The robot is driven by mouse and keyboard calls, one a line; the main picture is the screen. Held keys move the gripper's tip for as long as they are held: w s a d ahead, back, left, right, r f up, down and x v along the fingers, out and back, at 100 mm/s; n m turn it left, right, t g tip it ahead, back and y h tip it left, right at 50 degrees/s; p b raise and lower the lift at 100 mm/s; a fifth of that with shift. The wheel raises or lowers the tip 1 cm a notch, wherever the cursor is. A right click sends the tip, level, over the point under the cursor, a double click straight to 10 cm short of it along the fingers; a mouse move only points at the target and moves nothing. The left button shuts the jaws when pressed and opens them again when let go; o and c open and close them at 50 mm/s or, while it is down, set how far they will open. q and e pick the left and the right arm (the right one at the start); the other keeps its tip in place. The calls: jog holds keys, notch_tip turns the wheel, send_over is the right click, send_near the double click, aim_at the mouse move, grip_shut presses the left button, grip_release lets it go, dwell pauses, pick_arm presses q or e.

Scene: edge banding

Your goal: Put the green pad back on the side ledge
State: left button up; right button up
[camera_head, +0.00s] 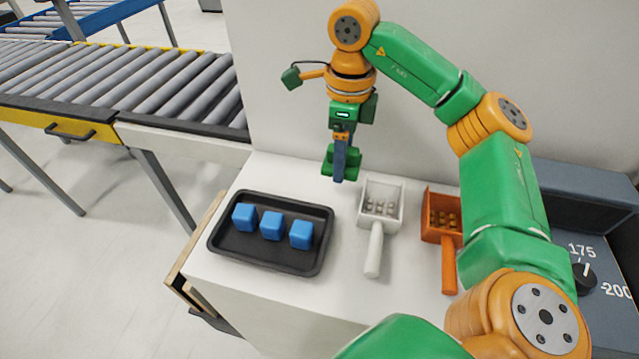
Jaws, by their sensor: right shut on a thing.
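My right gripper (340,178) hangs over the back of the white table, left of the white scoop. It is shut on the green pad (354,158), a small green block. A dark finger crosses in front of the pad and hides its middle. The pad appears above the table top, close to the wall. A wooden ledge (196,245) runs along the table's left side. My left gripper is not in view.
A black tray (225,257) with three blue cubes (271,225) sits on the white table (262,172). A white scoop (375,245) and an orange scoop (448,265) lie to its right, holding small pieces. A roller conveyor (150,90) stands at left. A dark dial unit (606,262) is at right.

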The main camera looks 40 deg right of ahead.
aim_at(331, 163)
jog(key=w+f, duration=0.1)
jog(key=w+a+f+b, duration=0.1)
jog(key=f, duration=0.1)
jog(key=w+f, duration=0.1)
jog(key=w+f+p, duration=0.1)
jog(key=shift+w+a+f, duration=0.3)
jog(key=shift+w, duration=0.1)
notch_tip(331, 163, down, 3)
jog(key=shift+r+p, duration=0.1)
jog(key=shift+p, duration=0.9)
jog(key=shift+f, duration=0.45)
jog(key=o, duration=1.2)
jog(key=shift+o, duration=0.2)
jog(key=shift+r, duration=0.25)
jog(key=shift+w+r+b, duration=0.1)
jog(key=shift+r+b, duration=0.2)
jog(key=shift+b, duration=0.05)
notch_tip(331, 163, up, 11)
jog(key=shift+r, duration=0.2)
